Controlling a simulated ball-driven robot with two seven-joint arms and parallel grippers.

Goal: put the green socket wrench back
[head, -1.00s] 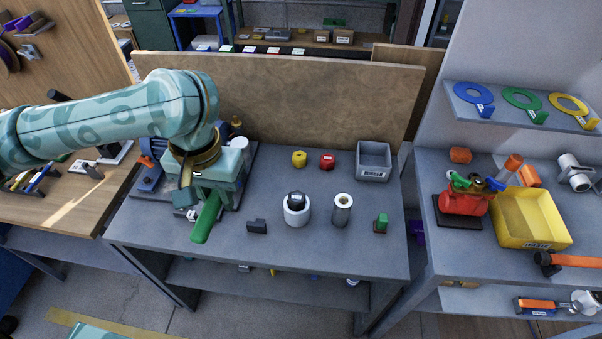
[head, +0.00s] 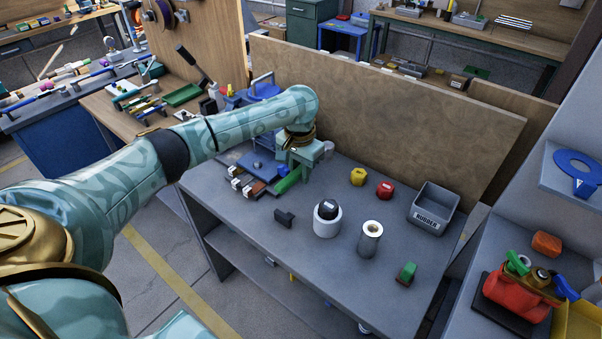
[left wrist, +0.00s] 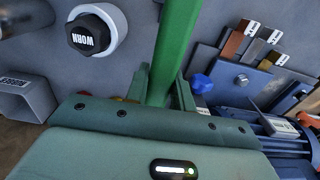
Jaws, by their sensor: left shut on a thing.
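My left gripper (head: 293,166) is shut on the green socket wrench (head: 288,181), over the back left part of the grey bench. Its green bar sticks out from under the jaws toward the bench front. In the left wrist view, the green bar (left wrist: 177,45) runs up from between the fingers (left wrist: 165,92). The wrench's far end is out of that view, and the gripped part is hidden by the gripper body. I cannot tell whether the wrench touches the bench. My right gripper is not in view.
A white cylinder with a dark "WORN" top (head: 327,222), a metal cylinder (head: 369,240), a black block (head: 285,218), yellow (head: 358,177) and red (head: 384,190) pieces and a "RUBBER" bin (head: 434,210) stand on the bench. Upright tabs (left wrist: 250,45) are close beside the wrench. A board (head: 400,110) closes the back.

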